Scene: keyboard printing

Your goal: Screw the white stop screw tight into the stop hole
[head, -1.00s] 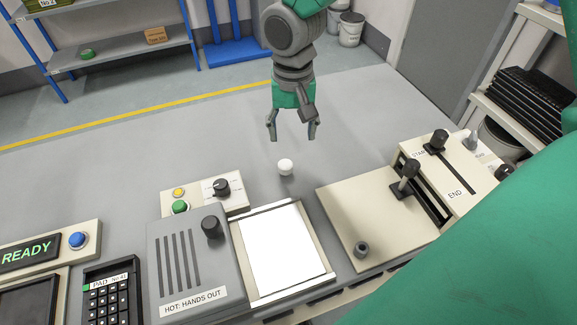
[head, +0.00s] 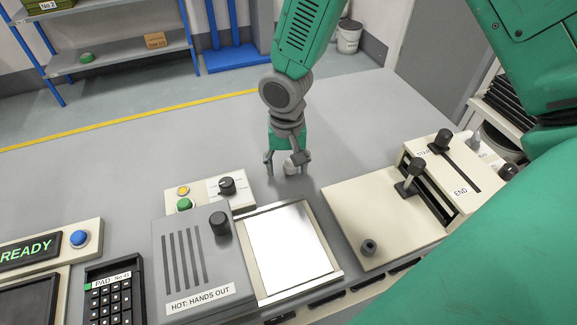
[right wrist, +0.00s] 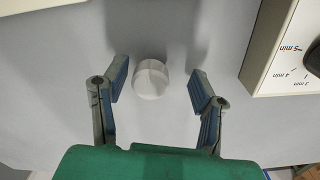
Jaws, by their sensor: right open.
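The white stop screw (head: 290,167) stands on the grey table behind the white plate, partly hidden by my gripper in the head view. In the right wrist view the screw (right wrist: 151,79) shows as a round white cap between the fingers, apart from both. My right gripper (head: 287,170) is open and points down around the screw; its fingers also show in the right wrist view (right wrist: 158,92). A dark round fitting with a hollow top (head: 369,247) sits on the beige panel (head: 345,215) at the right; I cannot tell whether it is the stop hole. My left gripper is not in view.
A grey box labelled HOT: HANDS OUT (head: 192,262) and a dial box (head: 232,192) stand left of the screw. A lever unit marked END (head: 465,180) stands at the right. The table behind the screw is clear.

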